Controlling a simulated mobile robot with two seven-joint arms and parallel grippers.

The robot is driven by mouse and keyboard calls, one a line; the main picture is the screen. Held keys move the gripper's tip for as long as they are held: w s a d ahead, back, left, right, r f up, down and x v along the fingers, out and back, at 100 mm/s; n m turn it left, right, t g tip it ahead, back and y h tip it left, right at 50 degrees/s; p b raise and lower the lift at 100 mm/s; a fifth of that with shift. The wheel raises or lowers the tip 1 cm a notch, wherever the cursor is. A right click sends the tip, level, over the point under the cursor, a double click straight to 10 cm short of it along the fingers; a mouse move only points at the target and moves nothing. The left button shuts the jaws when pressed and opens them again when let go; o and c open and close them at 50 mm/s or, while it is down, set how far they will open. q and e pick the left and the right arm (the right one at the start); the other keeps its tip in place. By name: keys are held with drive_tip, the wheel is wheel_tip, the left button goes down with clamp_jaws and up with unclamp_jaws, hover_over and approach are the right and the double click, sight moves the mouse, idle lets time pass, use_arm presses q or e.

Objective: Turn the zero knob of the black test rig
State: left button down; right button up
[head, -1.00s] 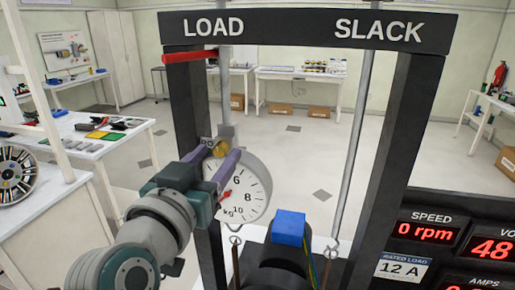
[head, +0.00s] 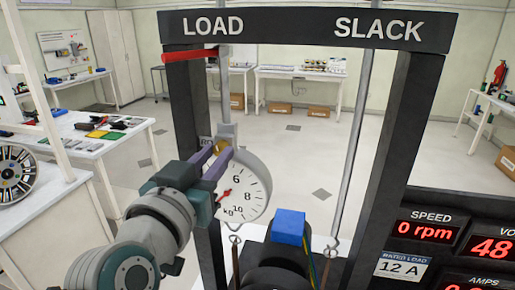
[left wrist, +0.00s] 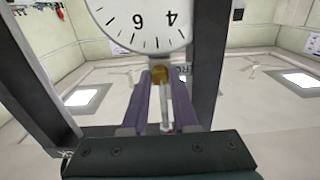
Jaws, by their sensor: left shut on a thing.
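The black test rig (head: 185,120) is a tall frame with LOAD and SLACK lettered on its top bar. A round white dial gauge (head: 252,188) hangs under the LOAD side; it also shows upside down in the left wrist view (left wrist: 135,22). The small brass zero knob (head: 221,144) is at the gauge's upper edge, partly hidden by my fingers. My left gripper (head: 216,154) has its purple fingers shut on the knob. In the left wrist view the brass knob (left wrist: 159,74) sits between the fingertips. My right gripper is in neither view.
A red bar (head: 190,55) sticks out at the rig's upper left. Display panels (head: 425,230) are at the lower right. A white workbench (head: 60,215) is at the left.

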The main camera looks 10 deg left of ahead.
use_arm(q)
drive_tip(key=shift+n, duration=0.5)
drive_tip(key=c, duration=0.7)
unclamp_jaws()
drive_tip(key=shift+s, duration=0.15)
drive_tip(key=s+b, duration=0.2)
drive_tip(key=s, duration=0.7)
drive_tip(key=shift+s+a, duration=0.15)
drive_tip(key=shift+s, duration=0.2)
